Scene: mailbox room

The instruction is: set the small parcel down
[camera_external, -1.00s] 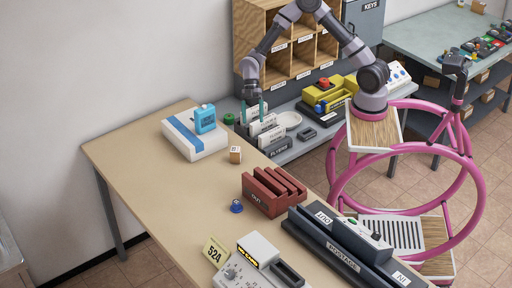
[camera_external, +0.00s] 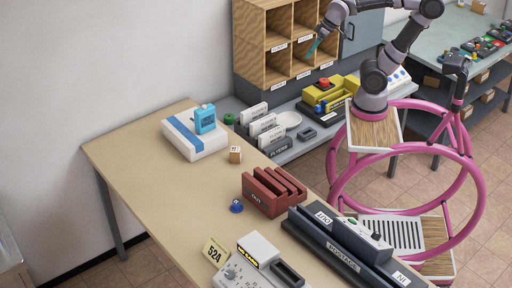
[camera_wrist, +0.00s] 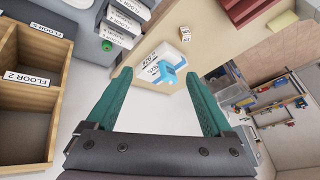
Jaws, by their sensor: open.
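The small parcel (camera_external: 235,155), a little brown and white cube, sits on the tan table right of a white box with a blue stripe (camera_external: 185,137). It also shows near the top of the wrist view (camera_wrist: 185,34). My gripper (camera_external: 313,46) is raised in front of the wooden pigeonholes (camera_external: 283,65), well away from the parcel. In the wrist view its two teal fingers (camera_wrist: 158,95) are spread apart with nothing held between them. The fingers are small and partly merged with the arm in the external view.
A blue box (camera_external: 205,119) stands on the striped box. Flyer holders (camera_external: 265,128) line the grey shelf below the pigeonholes. A red slotted rack (camera_external: 272,193), a blue knob-like item (camera_external: 236,206) and a postage machine (camera_external: 340,245) are on the table's right. The left of the table is clear.

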